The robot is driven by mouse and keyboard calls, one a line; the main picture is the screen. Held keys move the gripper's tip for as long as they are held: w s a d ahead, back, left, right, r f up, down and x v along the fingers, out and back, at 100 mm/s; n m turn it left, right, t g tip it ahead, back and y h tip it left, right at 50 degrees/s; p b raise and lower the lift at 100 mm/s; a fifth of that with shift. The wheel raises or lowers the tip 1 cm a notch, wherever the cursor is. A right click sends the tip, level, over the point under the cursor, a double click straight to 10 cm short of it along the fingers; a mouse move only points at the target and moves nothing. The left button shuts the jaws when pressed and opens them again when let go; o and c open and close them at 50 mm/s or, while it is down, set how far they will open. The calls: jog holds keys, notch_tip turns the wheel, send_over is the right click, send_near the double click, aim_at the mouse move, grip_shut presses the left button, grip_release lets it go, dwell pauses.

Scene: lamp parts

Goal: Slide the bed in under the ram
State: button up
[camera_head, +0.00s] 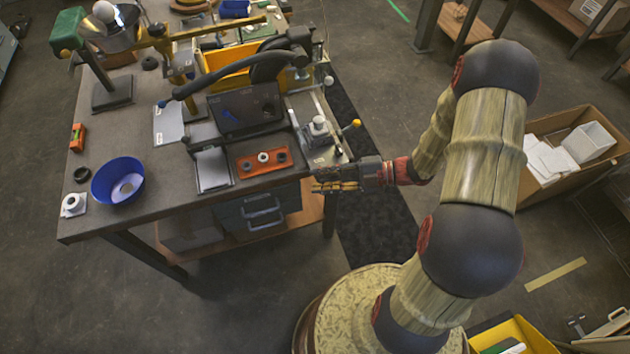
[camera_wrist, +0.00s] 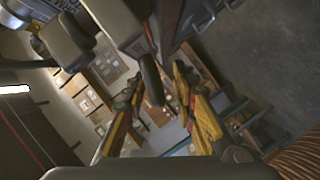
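A pale metal fixture (camera_head: 318,128) with a grey block and a white round top sits at the bench's right edge; it may be the bed, but I cannot tell for sure. I cannot pick out the ram clearly. My gripper (camera_head: 318,186) is at the bench's front right corner, in front of and below this fixture. In the wrist view my gripper (camera_wrist: 158,78) has its yellow fingers apart. A dark rounded bar (camera_wrist: 151,82) shows between them; I cannot tell whether they touch it.
A black panel (camera_head: 246,108) and an orange tray (camera_head: 264,162) lie left of the fixture. A blue bowl (camera_head: 118,182) stands at the bench's front left. A grey drawer unit (camera_head: 252,212) hangs under the bench. A cardboard box (camera_head: 570,155) stands on the floor at the right.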

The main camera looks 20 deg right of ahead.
jog(key=shift+x, duration=0.9)
jog(key=shift+c, duration=1.2)
jog(key=c, duration=0.4)
grip_shut()
